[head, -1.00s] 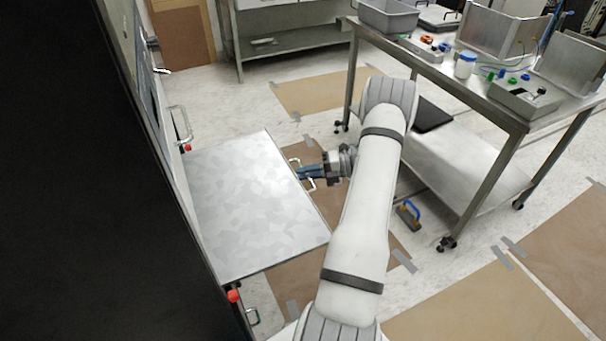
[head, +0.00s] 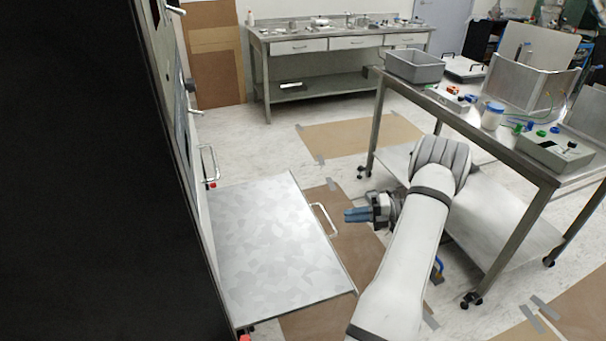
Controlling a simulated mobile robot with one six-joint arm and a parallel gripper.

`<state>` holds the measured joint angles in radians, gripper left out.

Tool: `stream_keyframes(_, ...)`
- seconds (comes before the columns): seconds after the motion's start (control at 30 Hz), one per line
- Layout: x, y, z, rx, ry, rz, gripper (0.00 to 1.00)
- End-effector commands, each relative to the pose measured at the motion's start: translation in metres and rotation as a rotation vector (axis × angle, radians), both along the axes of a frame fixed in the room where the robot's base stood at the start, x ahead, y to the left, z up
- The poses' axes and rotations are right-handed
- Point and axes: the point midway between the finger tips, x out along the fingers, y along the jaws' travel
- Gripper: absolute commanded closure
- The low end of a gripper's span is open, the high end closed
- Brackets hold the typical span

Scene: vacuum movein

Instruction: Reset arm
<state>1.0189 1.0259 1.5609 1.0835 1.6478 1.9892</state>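My gripper (head: 350,215) has blue fingers and points left, in the middle of the head view. It is just right of the handle (head: 325,219) on the outer edge of an open metal door (head: 270,245), with a small visible gap between them. The fingers look close together from this side, and I cannot tell whether they are open or shut. No object shows between them. My white arm runs from the bottom of the view up to a bent joint, then back to the gripper.
A workbench (head: 335,42) stands at the back. A black panel (head: 90,190) fills the left. Open floor lies beyond the door.

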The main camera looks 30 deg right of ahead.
Motion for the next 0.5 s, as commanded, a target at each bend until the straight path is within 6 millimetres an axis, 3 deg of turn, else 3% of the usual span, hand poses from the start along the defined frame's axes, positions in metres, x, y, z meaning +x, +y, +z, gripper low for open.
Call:
stream_keyframes(0.27,0.003,0.008,0.008,-0.038,-0.019,0.031,0.83)
stream_keyframes(0.37,0.009,0.028,0.024,-0.122,-0.064,0.105,0.83)
stream_keyframes(0.5,0.014,0.07,0.054,-0.296,-0.176,0.272,0.83)
